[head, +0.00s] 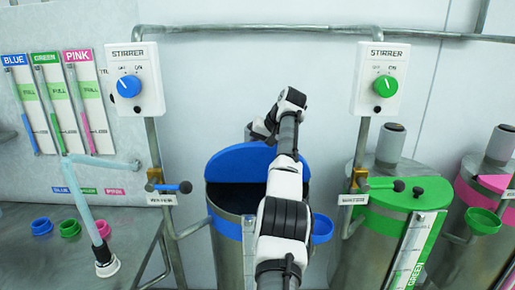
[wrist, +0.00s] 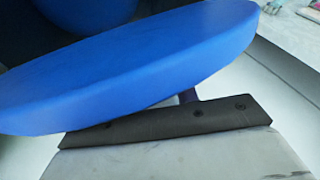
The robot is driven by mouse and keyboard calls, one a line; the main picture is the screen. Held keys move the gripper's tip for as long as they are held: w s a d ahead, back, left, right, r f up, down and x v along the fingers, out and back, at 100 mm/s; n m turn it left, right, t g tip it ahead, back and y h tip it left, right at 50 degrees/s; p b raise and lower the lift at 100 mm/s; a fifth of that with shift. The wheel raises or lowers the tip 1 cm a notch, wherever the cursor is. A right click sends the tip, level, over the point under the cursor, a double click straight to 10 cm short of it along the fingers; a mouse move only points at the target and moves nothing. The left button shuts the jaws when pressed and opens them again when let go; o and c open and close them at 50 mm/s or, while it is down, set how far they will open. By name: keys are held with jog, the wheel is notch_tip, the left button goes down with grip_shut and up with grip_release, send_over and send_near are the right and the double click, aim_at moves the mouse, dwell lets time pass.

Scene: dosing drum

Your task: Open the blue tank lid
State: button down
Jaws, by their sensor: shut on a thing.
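The blue tank (head: 227,250) stands in the middle of the head view, partly hidden behind my arm. Its blue lid (head: 238,160) is tilted up at the back, and the dark inside of the tank shows in front of it. In the wrist view the lid (wrist: 130,65) fills much of the picture as a thick, slanting blue slab. My gripper (wrist: 186,104) is at the lid's edge, shut on a small dark stub that looks like the lid's handle. The stub is mostly hidden by the dark finger. In the head view the fingertips cannot be made out.
A green tank (head: 380,235) and a pink-lidded tank (head: 470,200) stand to the right. Stirrer boxes (head: 135,80) (head: 381,78) and pipes line the wall. A bench with small coloured funnels (head: 70,229) and a clear tube (head: 82,205) is at left.

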jog(key=shift+w+r, duration=0.1)
jog(key=shift+r, duration=0.05)
jog(key=c, duration=1.1)
grip_release()
jog(key=v, duration=1.3)
jog(key=shift+s+d+r, duration=0.15)
jog(key=shift+s+r, duration=0.05)
jog(key=shift+r, duration=0.05)
